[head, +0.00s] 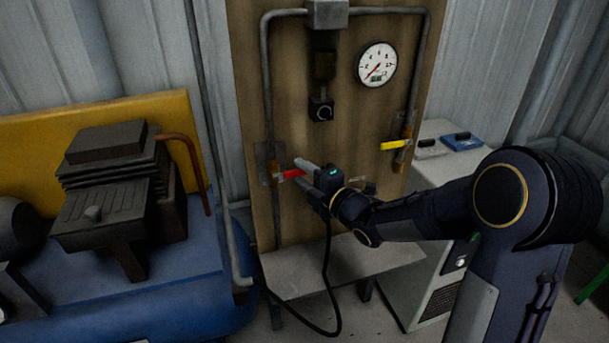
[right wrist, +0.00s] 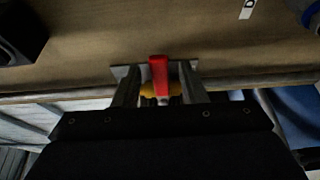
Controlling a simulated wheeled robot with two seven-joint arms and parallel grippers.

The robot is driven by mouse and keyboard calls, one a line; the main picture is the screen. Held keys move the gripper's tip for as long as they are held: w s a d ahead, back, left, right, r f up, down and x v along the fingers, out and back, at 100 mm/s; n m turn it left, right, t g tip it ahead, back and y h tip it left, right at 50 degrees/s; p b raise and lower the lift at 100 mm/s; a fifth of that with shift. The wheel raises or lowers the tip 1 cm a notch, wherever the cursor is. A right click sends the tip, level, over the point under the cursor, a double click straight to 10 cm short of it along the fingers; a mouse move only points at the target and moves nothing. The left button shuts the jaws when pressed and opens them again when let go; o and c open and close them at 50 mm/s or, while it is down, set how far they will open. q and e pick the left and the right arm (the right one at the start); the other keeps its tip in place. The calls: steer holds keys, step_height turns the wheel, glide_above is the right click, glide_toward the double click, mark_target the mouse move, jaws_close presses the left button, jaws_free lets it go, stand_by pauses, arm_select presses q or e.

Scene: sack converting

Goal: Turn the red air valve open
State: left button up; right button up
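The red valve handle (head: 291,174) sits on the vertical pipe at the left of the wooden board. It points sideways, across the pipe, in the head view. My right gripper (head: 304,173) is at the handle, coming from the right. In the right wrist view, the red handle (right wrist: 158,76) stands between the two fingers of my right gripper (right wrist: 160,88), with a visible gap on each side. The fingers are open. A yellow-brass valve body (right wrist: 174,88) shows behind the handle, partly hidden. My left gripper is not in view.
A yellow-handled valve (head: 394,146) is on the right pipe. A pressure gauge (head: 377,64) and a black regulator (head: 321,108) are on the board (head: 340,120). A blue compressor (head: 150,285) stands at left. A black hose (head: 327,280) hangs below my right gripper.

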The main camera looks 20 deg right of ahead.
jaws_close()
